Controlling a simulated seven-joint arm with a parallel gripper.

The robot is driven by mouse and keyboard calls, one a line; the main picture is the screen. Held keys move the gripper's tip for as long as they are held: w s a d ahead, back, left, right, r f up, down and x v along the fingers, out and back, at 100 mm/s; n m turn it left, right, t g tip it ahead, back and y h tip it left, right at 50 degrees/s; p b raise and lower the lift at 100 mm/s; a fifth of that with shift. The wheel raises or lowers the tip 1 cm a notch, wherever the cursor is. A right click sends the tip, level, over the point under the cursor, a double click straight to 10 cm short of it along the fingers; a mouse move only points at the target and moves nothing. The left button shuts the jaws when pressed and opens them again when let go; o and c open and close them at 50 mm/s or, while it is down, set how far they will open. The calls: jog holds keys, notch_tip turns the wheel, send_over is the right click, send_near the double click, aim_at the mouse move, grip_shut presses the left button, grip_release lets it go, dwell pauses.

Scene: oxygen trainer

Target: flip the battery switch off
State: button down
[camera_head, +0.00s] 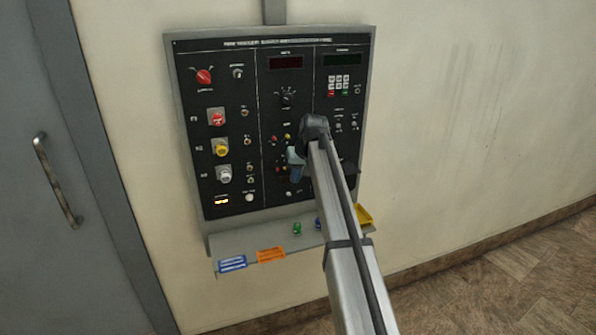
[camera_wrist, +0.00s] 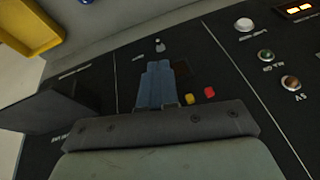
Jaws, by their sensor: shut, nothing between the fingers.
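The dark control panel (camera_head: 226,100) hangs on the wall with several knobs, toggles and buttons. Its labels are too small to read, so I cannot tell for sure which toggle is the battery switch. My gripper (camera_head: 297,172) is in front of the panel's lower middle section. In the wrist view its blue fingers (camera_wrist: 154,68) are shut together with nothing between them. A small metal toggle (camera_wrist: 160,45) sits just beyond the fingertips; I cannot tell whether they touch it. My arm hides part of the panel's lower right.
A narrow shelf (camera_head: 225,245) below the panel carries a blue tag (camera_head: 232,264), an orange tag (camera_head: 270,254) and a yellow bin (camera_head: 364,214). Red and yellow buttons (camera_wrist: 209,92) lie close beside my fingers. A dark flat piece (camera_wrist: 70,100) juts out at the left.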

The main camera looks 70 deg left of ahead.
aim_at(290, 194)
jog(key=shift+x, duration=2.65)
jog(key=shift+d+f+y, duration=0.35)
jog(key=shift+d+y, duration=0.2)
jog(key=shift+y, duration=0.65)
jog(key=shift+d+f+y, duration=0.2)
jog(key=shift+d+y, duration=0.15)
jog(key=shift+y, duration=0.35)
jog(key=shift+d+f+n+y, duration=0.15)
jog(key=shift+f+n+y, duration=0.15)
jog(key=shift+y, duration=0.7)
jog(key=shift+d+f+y, duration=0.15)
jog(key=shift+f+y, duration=0.15)
jog(key=shift+y, duration=0.3)
jog(key=shift+r, duration=0.1)
jog(key=shift+a+r, duration=0.25)
jog(key=shift+a, duration=0.5)
